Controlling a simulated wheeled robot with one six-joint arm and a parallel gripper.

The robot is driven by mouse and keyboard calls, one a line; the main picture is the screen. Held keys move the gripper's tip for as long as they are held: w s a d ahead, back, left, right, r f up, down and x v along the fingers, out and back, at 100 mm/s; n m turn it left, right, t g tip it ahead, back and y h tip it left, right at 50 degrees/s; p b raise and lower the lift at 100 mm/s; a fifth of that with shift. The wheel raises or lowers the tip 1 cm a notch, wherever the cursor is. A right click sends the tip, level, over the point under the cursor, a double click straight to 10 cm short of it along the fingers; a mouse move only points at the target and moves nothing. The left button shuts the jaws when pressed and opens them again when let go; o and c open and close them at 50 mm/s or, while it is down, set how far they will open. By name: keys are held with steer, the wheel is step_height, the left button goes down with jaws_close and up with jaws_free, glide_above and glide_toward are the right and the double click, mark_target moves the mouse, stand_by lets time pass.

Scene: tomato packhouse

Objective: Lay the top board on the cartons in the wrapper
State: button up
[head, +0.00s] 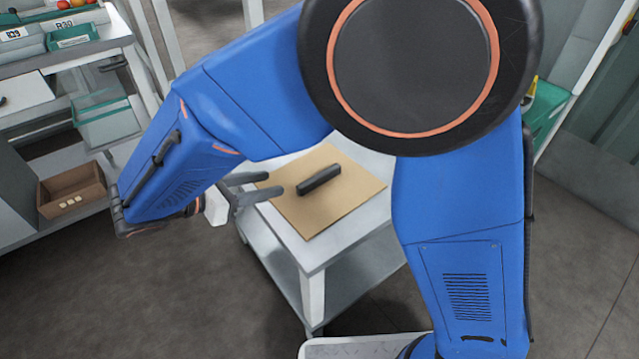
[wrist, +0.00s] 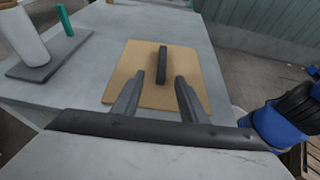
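The top board (head: 345,211) is a flat tan square with a raised black bar handle (head: 318,179) in its middle. It lies on a grey-white table. It also shows in the wrist view (wrist: 190,62), with its black handle (wrist: 162,65) standing up. My gripper (head: 268,186) is open and empty, at the left edge of the board in the head view. In the wrist view its two fingers (wrist: 155,90) point toward the handle, apart from it. I cannot make out the wrapper or the cartons on it in either view.
The small table (head: 318,252) has a lower shelf. A shelf unit at the left holds green-labelled bins and a brown open box (head: 72,204). In the wrist view a white cylinder on a dark plate (wrist: 50,70) stands left of the board. Grey floor is clear at the lower left.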

mark_target(316, 177)
steer(key=x, duration=1.1)
steer(key=shift+w+d+f, duration=0.15)
steer(key=shift+d, duration=0.15)
steer(key=shift+s+x, duration=0.25)
steer(key=shift+x, duration=2.4)
steer(key=shift+d, duration=0.1)
jaws_close()
